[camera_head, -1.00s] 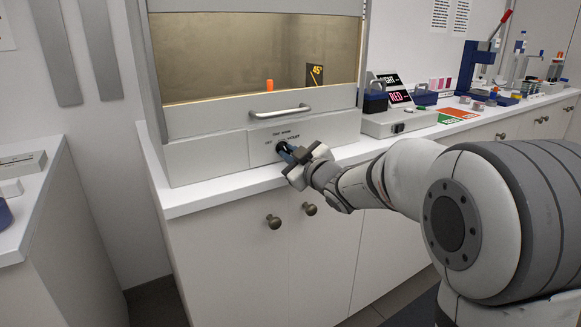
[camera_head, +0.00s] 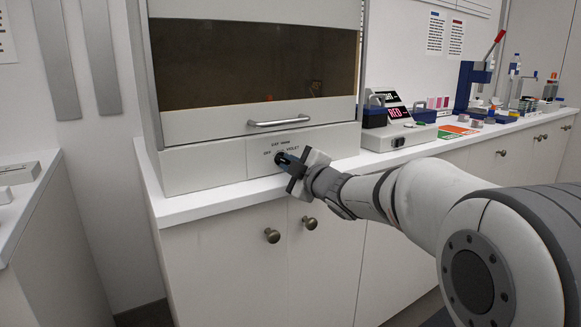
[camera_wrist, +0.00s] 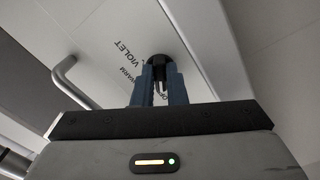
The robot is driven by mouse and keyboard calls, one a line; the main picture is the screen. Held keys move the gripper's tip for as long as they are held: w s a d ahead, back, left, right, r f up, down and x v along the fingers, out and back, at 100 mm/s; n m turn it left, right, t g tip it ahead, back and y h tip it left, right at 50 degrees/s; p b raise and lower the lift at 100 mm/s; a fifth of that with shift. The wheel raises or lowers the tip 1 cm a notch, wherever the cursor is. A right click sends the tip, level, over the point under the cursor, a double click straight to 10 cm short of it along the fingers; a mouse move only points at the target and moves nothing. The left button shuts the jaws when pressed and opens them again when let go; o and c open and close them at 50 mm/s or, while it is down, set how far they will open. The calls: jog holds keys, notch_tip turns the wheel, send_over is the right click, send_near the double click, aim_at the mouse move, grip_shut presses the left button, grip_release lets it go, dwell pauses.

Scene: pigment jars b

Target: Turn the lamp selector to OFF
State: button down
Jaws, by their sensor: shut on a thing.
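The lamp selector (camera_wrist: 158,62) is a dark round knob on the white front panel of the cabinet. In the head view it sits at the panel's lower middle, mostly hidden behind my gripper (camera_head: 284,161). In the wrist view the two blue fingers of my gripper (camera_wrist: 158,84) are shut on the knob. Labels around it include VIOLET and WARM; the OFF label is partly covered. The cabinet window (camera_head: 240,65) is dark, with a faint orange object behind it. The knob's exact pointing direction is hidden.
A horizontal bar handle (camera_head: 279,122) is above the selector. A white box with a dark switch (camera_head: 398,141) stands to the right on the counter, by a sign reading RED. Cupboard doors with round knobs (camera_head: 272,236) are below.

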jog(key=c, duration=1.5)
grip_release()
jog(key=shift+o, duration=0.2)
jog(key=p+v, duration=0.1)
jog(key=v, duration=0.6)
jog(key=shift+s+d+p, duration=0.3)
jog(key=shift+p, duration=0.05)
